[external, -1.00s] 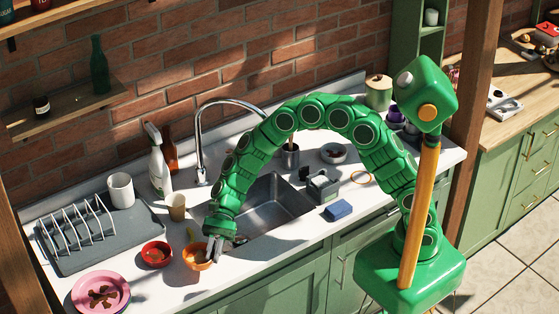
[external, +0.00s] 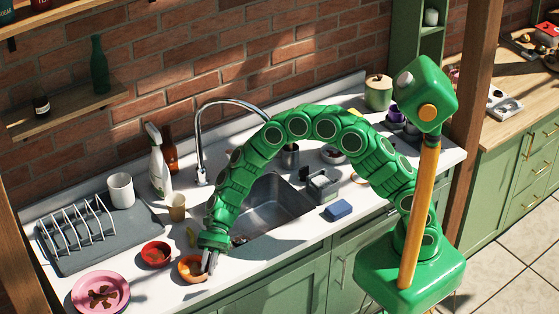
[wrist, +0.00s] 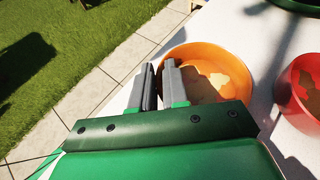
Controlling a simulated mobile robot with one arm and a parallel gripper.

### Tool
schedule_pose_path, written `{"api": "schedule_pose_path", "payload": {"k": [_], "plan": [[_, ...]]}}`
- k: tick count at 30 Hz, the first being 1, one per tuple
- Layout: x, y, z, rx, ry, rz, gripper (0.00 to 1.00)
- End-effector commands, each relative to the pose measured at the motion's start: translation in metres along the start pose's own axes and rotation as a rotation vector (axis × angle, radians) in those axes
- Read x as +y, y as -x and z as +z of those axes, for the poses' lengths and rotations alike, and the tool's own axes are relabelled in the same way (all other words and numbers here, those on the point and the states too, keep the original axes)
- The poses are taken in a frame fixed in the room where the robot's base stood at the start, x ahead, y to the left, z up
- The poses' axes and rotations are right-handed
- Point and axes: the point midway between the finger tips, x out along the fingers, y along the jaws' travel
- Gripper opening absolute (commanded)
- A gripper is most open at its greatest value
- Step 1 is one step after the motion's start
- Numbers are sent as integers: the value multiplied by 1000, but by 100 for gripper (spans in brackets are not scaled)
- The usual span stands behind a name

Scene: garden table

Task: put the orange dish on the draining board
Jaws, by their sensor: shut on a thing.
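The orange dish (external: 188,269) is near the front edge of the white counter, left of the sink; whether it touches the counter is unclear. In the wrist view the dish (wrist: 207,52) has brown stains inside. My gripper (external: 207,262) is at its right side, and in the wrist view my gripper (wrist: 160,78) is shut on its rim, one finger inside and one outside. The grey draining board (external: 135,228) lies at the left of the counter, with a white plate rack (external: 78,228) and a white mug (external: 121,190) on it.
A red bowl (external: 156,254) stands close left of the orange dish. A pink plate (external: 100,291) with brown scraps is at the front left. A tan cup (external: 177,207), spray bottle (external: 158,163) and tap (external: 201,150) stand behind. The board's front right is bare.

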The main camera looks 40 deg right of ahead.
Motion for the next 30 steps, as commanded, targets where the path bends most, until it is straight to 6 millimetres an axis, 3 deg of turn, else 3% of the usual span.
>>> {"api": "schedule_pose_path", "payload": {"k": [4,5,9,20,28,30], "plan": [[0,-1,-2,0,-1,0,0],[0,-1,-2,0,0,0,19],[0,-1,-2,0,0,0,40],[0,1,0,1,0,0,40],[-1,33,-1,3,-1,-4,40],[-1,36,11,3,3,-1,40]]}}
